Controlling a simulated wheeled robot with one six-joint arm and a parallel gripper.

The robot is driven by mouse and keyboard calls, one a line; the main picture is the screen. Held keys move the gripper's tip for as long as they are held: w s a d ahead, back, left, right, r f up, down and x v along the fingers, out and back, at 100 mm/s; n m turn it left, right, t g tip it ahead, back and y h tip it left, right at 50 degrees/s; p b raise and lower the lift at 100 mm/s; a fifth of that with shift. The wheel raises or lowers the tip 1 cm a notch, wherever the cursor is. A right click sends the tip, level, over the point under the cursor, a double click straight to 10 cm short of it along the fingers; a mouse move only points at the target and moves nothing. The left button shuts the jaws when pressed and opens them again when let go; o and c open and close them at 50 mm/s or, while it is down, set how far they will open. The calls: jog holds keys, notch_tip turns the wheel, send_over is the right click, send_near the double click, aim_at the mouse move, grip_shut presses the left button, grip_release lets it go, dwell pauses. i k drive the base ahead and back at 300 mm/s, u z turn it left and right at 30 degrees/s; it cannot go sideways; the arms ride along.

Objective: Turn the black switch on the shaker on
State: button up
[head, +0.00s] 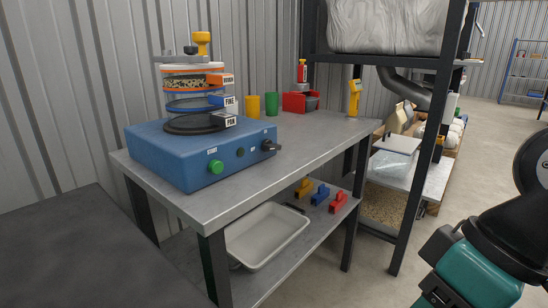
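The shaker (160,152) is a blue box on the near left part of the grey workbench. A stack of round sieves labelled ROUGH, FINE and PAN stands on top of it. The black switch (270,146) sticks out at the right end of its front face. A round green button (216,167) labelled START is at the left of the same face, and a small dark round part (240,152) lies between them. My gripper (438,268) is at the lower right edge, partly cut off, well apart from the shaker. I cannot tell how far its fingers are apart.
The workbench (310,148) is clear right of the shaker. Yellow and green cups (271,104), a red container (294,102) and a yellow handheld device (354,98) stand along its back. The lower shelf holds a white tray (265,236). A black rack post (430,150) stands at right.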

aim_at(268, 146)
jog(key=k, duration=0.35)
jog(key=z, duration=1.35)
jog(key=i, duration=1.1)
jog(key=u, duration=3.05)
